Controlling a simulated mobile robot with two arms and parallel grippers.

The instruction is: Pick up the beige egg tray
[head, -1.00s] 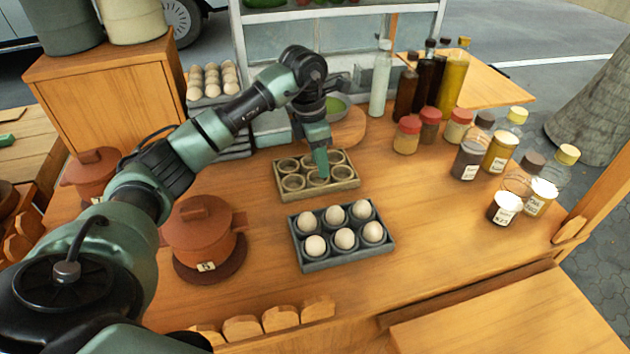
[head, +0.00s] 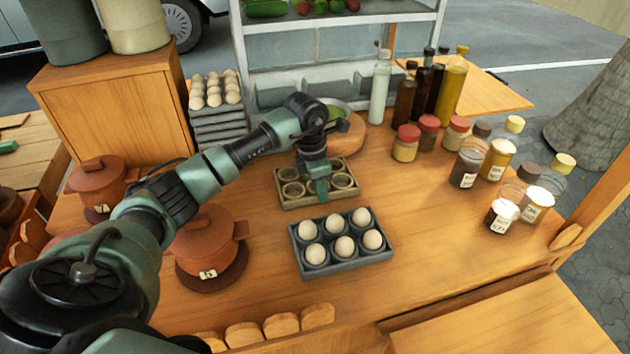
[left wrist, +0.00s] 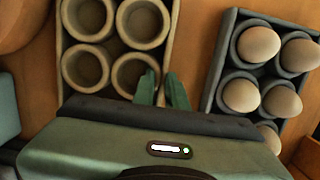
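The beige egg tray (head: 293,203) stands on the wooden table with empty round cups. In the left wrist view the tray (left wrist: 172,30) lies ahead of the gripper. My left gripper (head: 321,191) is at the middle of the tray's near long side, pointing down. In the left wrist view its two green fingers (left wrist: 162,91) are a small gap apart, one on the cup side of the tray's wall and one outside it. I cannot see clear contact with the wall. My right gripper is not in view.
A dark grey tray with eggs (head: 346,265) stands close in front of the beige tray. A clay pot (head: 208,245) stands to its left. Jars (head: 467,165) and bottles (head: 404,102) stand to the right. Stacked egg trays (head: 218,125) stand behind left. The table's right front is clear.

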